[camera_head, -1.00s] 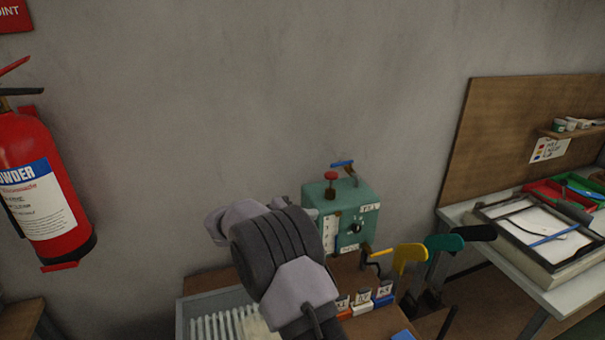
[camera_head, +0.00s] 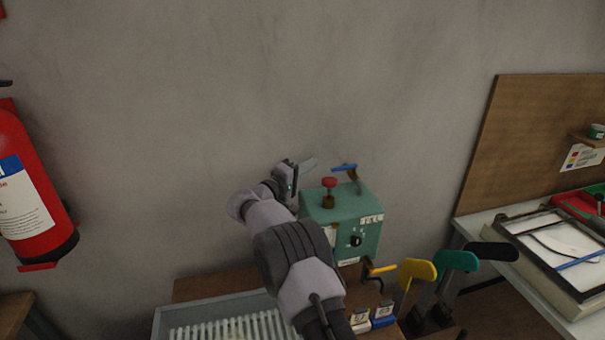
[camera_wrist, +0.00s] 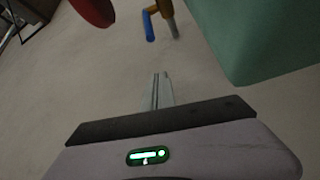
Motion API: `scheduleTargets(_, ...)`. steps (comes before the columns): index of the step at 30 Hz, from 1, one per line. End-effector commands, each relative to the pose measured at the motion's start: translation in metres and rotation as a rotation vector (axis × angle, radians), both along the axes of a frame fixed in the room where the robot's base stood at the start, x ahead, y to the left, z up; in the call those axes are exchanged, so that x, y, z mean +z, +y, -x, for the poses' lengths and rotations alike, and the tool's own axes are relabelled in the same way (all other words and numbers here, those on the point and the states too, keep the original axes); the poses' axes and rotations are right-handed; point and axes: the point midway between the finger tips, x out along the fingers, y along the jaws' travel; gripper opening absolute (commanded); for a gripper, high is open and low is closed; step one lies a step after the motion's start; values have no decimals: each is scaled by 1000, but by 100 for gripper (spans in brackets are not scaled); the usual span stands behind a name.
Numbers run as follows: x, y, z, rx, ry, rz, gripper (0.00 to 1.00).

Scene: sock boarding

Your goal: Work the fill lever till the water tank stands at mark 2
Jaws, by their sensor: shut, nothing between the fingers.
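A green box (camera_head: 345,215) with a dial and white labels stands against the wall; it also shows in the wrist view (camera_wrist: 250,40). On its top are a lever with a blue handle (camera_head: 344,167) on a brass post and a red round knob (camera_head: 328,183) on a brass stem. The blue handle (camera_wrist: 150,27) and knob (camera_wrist: 93,8) show in the wrist view too. My gripper (camera_head: 308,164) is shut and empty, above the box's left side, left of the blue handle and apart from it. No tank level or mark is readable; my arm hides part of the box's front.
A ribbed grey tray (camera_head: 225,328) lies below my arm. Yellow (camera_head: 417,270), teal (camera_head: 455,262) and black (camera_head: 492,251) paddle shapes stand at the right. A fire extinguisher (camera_head: 30,195) hangs at the left. A white table (camera_head: 475,228) is at the right.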

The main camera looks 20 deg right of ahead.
Motion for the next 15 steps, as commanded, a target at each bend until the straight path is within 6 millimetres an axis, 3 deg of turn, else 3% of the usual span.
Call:
scheduleTargets(4, 0, -24, -15, -2, -1, -1, 0)
scheduleTargets(15, -6, -33, 22, 0, 1, 0, 0)
